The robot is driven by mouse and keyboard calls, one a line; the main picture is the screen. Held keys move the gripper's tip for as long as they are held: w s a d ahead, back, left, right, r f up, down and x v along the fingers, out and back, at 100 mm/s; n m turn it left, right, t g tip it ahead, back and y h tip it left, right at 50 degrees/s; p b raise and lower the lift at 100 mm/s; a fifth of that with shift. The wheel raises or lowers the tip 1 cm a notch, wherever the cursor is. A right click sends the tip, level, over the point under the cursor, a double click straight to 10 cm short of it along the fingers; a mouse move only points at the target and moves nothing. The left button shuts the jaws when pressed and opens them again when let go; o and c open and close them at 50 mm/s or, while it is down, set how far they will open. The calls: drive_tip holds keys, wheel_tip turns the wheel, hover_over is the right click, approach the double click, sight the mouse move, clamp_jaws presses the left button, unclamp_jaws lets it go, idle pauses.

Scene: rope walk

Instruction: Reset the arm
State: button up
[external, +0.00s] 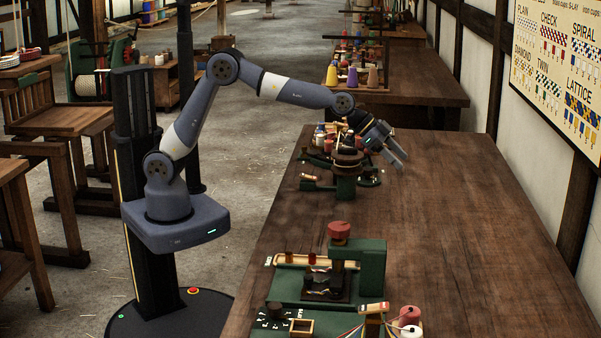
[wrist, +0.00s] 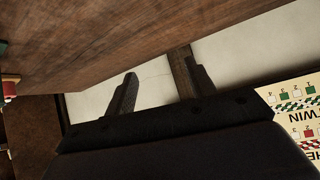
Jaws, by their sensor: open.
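My gripper (external: 397,157) is in the air above the long wooden bench, on the right side of the round machine with bobbins. My arm is bent at the elbow and reaches right from its column. In the wrist view my gripper (wrist: 160,88) shows two dark fingers spread apart with nothing between them. Behind them are the pale wall and a dark post.
The wooden bench (external: 450,230) has a bare stretch to the right. A round bobbin machine (external: 346,185) stands close to my gripper. A green press (external: 372,268) stands nearer the camera. A pattern chart (external: 560,70) hangs on the wall; it also shows in the wrist view (wrist: 298,125).

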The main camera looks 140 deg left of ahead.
drive_tip(key=shift+s, duration=0.1)
drive_tip(key=s+a+g, duration=0.1)
drive_tip(key=s+a, duration=0.2)
drive_tip(key=s, duration=0.3)
drive_tip(key=s+a+n+g+h, duration=0.1)
drive_tip(key=s+a, duration=0.2)
drive_tip(key=s, duration=0.3)
drive_tip(key=s+a+r+n+g, duration=0.1)
drive_tip(key=s+a, duration=0.2)
drive_tip(key=s, duration=0.4)
drive_tip(key=shift+g+h, duration=0.3)
drive_tip(key=shift+g, duration=0.1)
drive_tip(key=shift+w+d, duration=0.1)
drive_tip(key=shift+w, duration=0.05)
